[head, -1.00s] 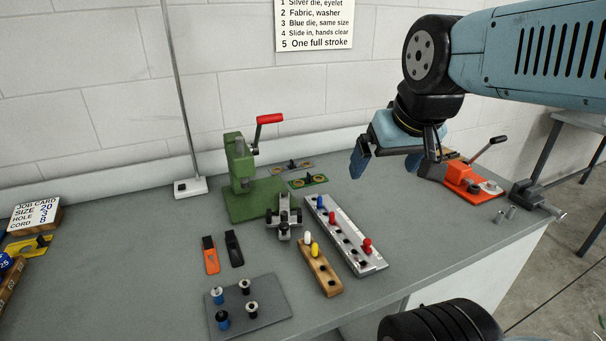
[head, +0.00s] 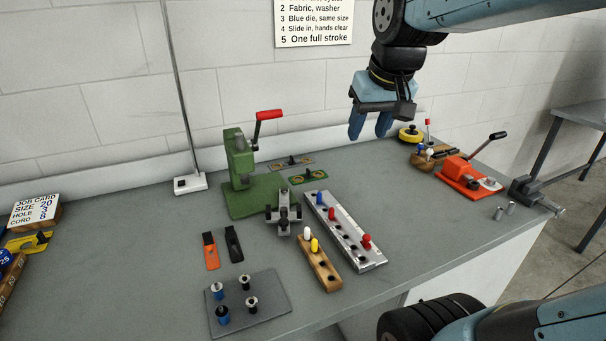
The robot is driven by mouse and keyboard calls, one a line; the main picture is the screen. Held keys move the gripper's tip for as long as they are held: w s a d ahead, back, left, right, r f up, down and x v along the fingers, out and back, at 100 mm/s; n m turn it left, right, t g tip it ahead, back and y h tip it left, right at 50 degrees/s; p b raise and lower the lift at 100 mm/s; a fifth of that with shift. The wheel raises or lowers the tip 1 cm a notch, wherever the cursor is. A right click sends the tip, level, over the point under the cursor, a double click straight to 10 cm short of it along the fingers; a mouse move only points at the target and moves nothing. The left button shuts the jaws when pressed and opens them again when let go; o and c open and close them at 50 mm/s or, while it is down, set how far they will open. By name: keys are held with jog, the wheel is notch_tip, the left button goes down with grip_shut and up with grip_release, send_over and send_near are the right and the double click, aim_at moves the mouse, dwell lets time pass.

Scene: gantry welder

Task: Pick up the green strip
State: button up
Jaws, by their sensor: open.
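The green strip (head: 299,180) lies flat on the grey bench, to the right of the green press (head: 238,174). It has round tan rings and a small black knob in its middle. A similar, duller strip (head: 281,166) lies just behind it. My gripper (head: 369,134) is open, pointing down with its blue fingers apart and nothing between them. It hangs above the bench, up and to the right of the green strip, and apart from it.
The press with its red handle stands close to the left of the strip. In front are a small grey fixture (head: 283,219), a silver peg rail (head: 352,246) and a wooden peg block (head: 328,277). An orange lever tool (head: 462,178) is at right. The wall bounds the back.

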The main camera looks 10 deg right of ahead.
jog(key=shift+g, duration=0.6)
jog(key=w, duration=1)
jog(key=shift+w+a+r, duration=0.1)
jog(key=shift+w+a, duration=0.1)
jog(key=shift+w, duration=0.1)
jog(key=shift+c, duration=0.6)
jog(key=n+g, duration=0.2)
jog(key=g, duration=0.1)
send_over(308, 169)
notch_tip(308, 169, down, 18)
notch_tip(308, 169, down, 13)
jog(key=shift+s+f, duration=0.1)
jog(key=shift+f, duration=0.1)
jog(key=shift+c, duration=0.4)
grip_shut()
